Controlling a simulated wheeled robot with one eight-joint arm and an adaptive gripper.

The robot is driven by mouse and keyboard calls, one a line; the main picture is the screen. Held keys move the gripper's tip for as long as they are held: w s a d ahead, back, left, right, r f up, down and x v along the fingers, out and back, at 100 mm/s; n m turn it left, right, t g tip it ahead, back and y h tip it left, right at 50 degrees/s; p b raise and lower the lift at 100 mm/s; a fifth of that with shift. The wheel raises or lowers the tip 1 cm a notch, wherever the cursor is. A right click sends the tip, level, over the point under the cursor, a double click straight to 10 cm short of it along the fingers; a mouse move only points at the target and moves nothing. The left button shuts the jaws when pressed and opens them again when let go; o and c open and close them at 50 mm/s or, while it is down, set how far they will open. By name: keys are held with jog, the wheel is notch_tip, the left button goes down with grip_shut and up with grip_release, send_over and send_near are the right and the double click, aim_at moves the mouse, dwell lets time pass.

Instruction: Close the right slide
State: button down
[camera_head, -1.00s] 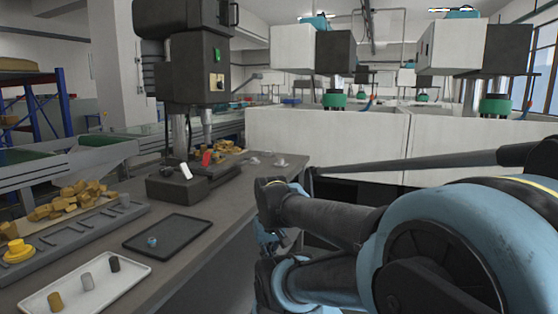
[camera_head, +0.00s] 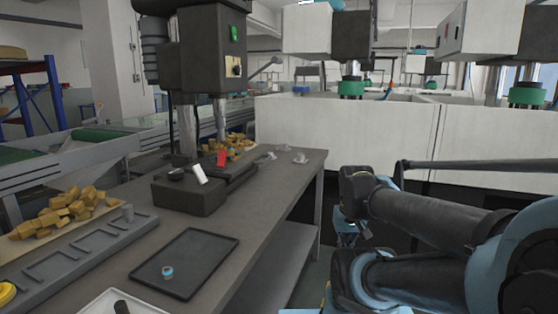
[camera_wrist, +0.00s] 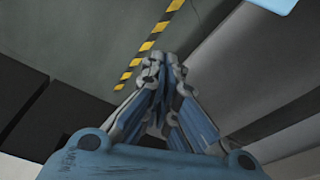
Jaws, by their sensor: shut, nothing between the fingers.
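I cannot make out for certain which part is the right slide. In the head view two white box-like units stand side by side behind the bench, a left one (camera_head: 340,130) and a right one (camera_head: 495,145), with a narrow seam between them. My gripper (camera_wrist: 163,62) shows in the wrist view with its fingers together and nothing between them. It is over grey floor beside a yellow-black striped line (camera_wrist: 150,45). In the head view my arm fills the right side, in front of the white units, and hides part of their lower area.
A grey workbench (camera_head: 262,175) fills the left, with a drill press (camera_head: 205,65), a black tray (camera_head: 205,255) holding a small blue ring (camera_head: 167,272), and several wooden blocks (camera_head: 65,208). A long dark bar (camera_head: 500,168) crosses low in front of the right white unit.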

jog(key=w+a+r+m+y, duration=0.1)
jog(key=w+a+r+y, duration=0.4)
jog(key=w, duration=0.4)
jog(key=w+a+r+m+y, duration=0.1)
jog(key=w+a+r+y, duration=0.2)
jog(key=w+a+r, duration=0.35)
jog(key=w+d+r+m+t+y, duration=0.1)
jog(key=w+d+r+y, duration=0.15)
jog(key=w, duration=0.95)
jog(key=w+d+r+m+t+y, duration=0.15)
jog(key=w+r+y, duration=0.25)
jog(key=w, duration=0.8)
jog(key=shift+n, duration=0.25)
jog(key=x, duration=1.4)
jog(key=shift+w+r, duration=0.15)
jog(key=shift+w, duration=0.15)
jog(key=shift+w+t, duration=0.1)
jog(key=shift+t, duration=0.25)
